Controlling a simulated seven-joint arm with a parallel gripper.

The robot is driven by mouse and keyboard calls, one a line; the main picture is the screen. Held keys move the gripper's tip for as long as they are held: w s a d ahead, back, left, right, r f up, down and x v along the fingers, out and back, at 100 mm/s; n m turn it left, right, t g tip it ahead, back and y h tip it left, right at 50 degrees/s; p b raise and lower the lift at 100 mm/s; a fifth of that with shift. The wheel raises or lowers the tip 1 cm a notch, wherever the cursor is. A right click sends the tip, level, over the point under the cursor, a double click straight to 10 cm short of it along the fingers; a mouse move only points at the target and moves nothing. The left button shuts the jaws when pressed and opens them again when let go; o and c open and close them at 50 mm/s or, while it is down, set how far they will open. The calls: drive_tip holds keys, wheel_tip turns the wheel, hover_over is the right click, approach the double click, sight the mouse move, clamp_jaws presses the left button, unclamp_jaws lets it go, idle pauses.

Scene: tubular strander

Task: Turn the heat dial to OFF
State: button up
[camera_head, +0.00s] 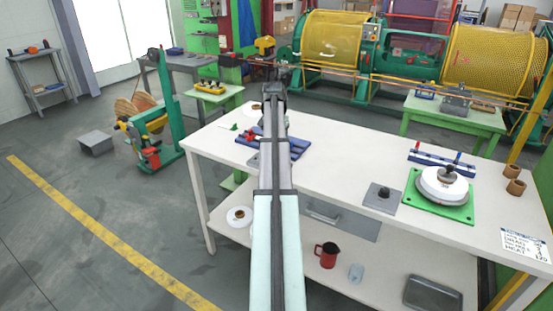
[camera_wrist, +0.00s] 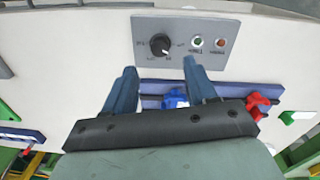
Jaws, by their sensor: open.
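The heat dial (camera_wrist: 160,45) is a round black knob with a white pointer mark, on a grey control panel (camera_wrist: 212,61) in the wrist view. The pointer seems to face the lower right in that view; the printed labels are too small to read. A green button (camera_wrist: 197,41) and a red button (camera_wrist: 220,42) sit right of the dial. My gripper (camera_wrist: 160,68) is open, with its two fingers apart and nothing between the tips; the dial shows just beyond them. In the head view my arm hides the dial and most of the panel.
A blue fixture (camera_wrist: 240,90) with a red knob (camera_wrist: 258,104) lies beside the panel, partly beneath my gripper. On the white table (camera_head: 340,160) are a grey plate with a knob (camera_head: 382,198) and a green base (camera_head: 462,212) bearing a white disc. The table's middle is mostly clear.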

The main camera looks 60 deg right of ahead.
drive_tip(key=shift+s+f, duration=0.15)
drive_tip(key=shift+f, duration=3.45)
clamp_jaws()
drive_tip(key=shift+n, duration=2.3)
unclamp_jaws()
drive_tip(key=shift+r, duration=0.1)
